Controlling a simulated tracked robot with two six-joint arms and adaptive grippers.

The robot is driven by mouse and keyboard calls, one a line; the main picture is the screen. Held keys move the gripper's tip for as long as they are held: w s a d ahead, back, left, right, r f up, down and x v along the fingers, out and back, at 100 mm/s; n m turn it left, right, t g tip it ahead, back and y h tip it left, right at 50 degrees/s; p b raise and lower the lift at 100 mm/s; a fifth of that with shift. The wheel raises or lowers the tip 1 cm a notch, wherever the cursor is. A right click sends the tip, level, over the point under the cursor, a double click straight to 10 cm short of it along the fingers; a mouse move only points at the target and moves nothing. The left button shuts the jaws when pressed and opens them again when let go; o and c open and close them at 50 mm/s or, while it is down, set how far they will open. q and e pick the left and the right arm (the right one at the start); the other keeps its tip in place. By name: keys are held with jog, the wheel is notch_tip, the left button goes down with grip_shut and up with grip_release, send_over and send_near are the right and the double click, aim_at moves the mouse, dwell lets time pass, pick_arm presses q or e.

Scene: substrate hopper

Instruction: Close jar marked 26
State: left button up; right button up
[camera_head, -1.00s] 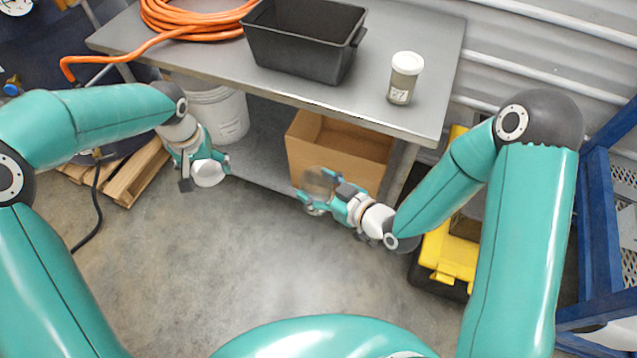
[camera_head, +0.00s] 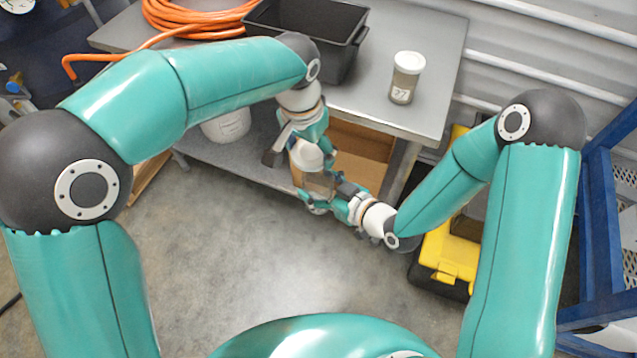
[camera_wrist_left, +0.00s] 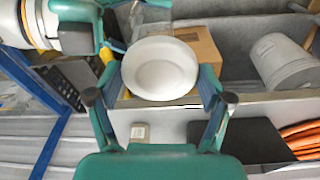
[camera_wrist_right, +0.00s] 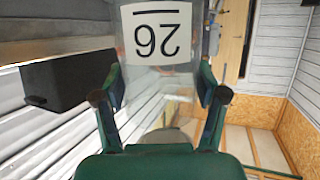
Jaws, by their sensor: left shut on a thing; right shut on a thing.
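A clear jar marked 26 (camera_wrist_right: 160,50) is held by my right gripper (camera_head: 325,192); its label looks upside down in the right wrist view. The jar (camera_head: 319,181) also shows in the head view, below the table's front edge. My left gripper (camera_head: 310,150) is shut on a round white lid (camera_wrist_left: 160,68). In the head view the lid (camera_head: 306,155) is at the jar's top end, and I cannot tell whether they touch. The left gripper partly hides the jar.
A lidded jar marked 27 (camera_head: 405,78) stands on the grey table (camera_head: 432,100). A black bin (camera_head: 335,50) and an orange hose (camera_head: 195,17) are also on it. Below are a cardboard box (camera_head: 365,150) and a white bucket (camera_head: 228,124). A yellow-black toolbox (camera_head: 445,265) sits right.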

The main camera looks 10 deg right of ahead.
pick_arm(q)
jog(key=shift+s+d+r, duration=0.25)
jog(key=shift+s+d, duration=0.15)
jog(key=shift+d, duration=0.3)
jog(key=shift+f, duration=0.1)
jog(key=shift+f, duration=1.9)
jog(key=shift+s+a+r, duration=0.1)
jog(key=shift+s, duration=0.05)
jog(key=shift+f, duration=0.95)
jog(key=shift+f, duration=0.55)
